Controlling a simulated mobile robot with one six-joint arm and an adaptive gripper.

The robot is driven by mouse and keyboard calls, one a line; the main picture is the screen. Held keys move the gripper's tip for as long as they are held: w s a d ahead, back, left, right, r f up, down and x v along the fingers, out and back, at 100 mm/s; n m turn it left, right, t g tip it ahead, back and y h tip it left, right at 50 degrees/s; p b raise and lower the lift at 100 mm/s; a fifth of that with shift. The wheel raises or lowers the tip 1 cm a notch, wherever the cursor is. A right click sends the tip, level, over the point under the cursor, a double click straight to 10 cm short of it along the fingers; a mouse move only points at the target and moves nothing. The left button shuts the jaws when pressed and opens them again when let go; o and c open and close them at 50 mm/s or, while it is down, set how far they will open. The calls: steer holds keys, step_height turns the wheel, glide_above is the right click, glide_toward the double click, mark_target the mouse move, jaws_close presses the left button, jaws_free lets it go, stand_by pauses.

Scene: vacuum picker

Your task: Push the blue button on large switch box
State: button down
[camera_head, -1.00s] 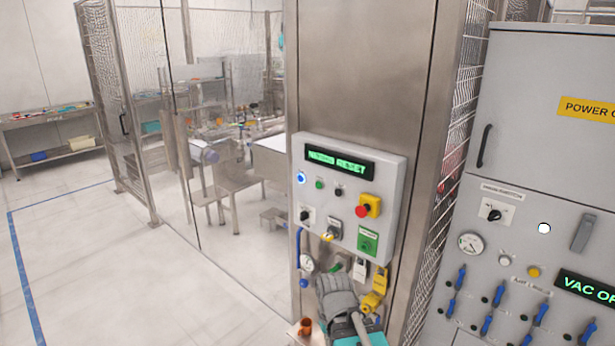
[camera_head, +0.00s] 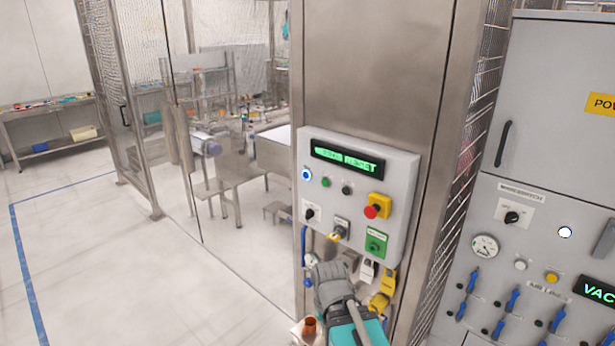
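The grey switch box (camera_head: 405,167) is mounted on a steel column. The round blue button (camera_head: 306,175), with a pale lit centre, sits at its upper left, below the green display (camera_head: 348,158). Beside the button are a small green button (camera_head: 326,182) and a dark one (camera_head: 347,189). Nothing covers the button. Whether the fingers are open or shut is unclear.
A red stop button on a yellow base (camera_head: 377,206), a key switch (camera_head: 340,231) and a green switch (camera_head: 376,243) share the box. A grey cabinet (camera_head: 560,130) stands right. Open floor (camera_head: 110,265) lies left.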

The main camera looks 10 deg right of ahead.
mark_target(306, 175)
steer(key=shift+w, duration=0.1)
steer(key=w+a+r+m+t+y, duration=0.1)
steer(key=w+a+r+t, duration=0.15)
steer(key=w, duration=0.55)
steer(key=w+a+r+t+y+b, duration=0.1)
steer(key=w+a+t, duration=0.25)
steer(key=w, duration=0.45)
steer(key=w+a+r+m+t+y, duration=0.1)
steer(key=w+a+r+t+y, duration=0.2)
steer(key=w, duration=0.5)
steer(key=w+d+r+m+t+h+b, duration=0.1)
steer(key=w+r+m+t+h, duration=0.3)
steer(key=w+r, duration=0.3)
steer(key=w+d+r+m+t+h, duration=0.2)
steer(key=w+r+m+t+h, duration=0.2)
steer(key=w, duration=0.6)
steer(key=shift+w+d+r+m+t+b, duration=0.15)
steer(key=shift+d+r+m+t+b, duration=0.2)
steer(key=shift+r+m+t, duration=1.2)
steer(key=shift+f, duration=0.2)
steer(key=w+d, duration=0.1)
steer(key=d, duration=0.1)
steer(key=w+d, duration=0.4)
steer(key=d, duration=0.1)
steer(key=shift+w, duration=0.15)
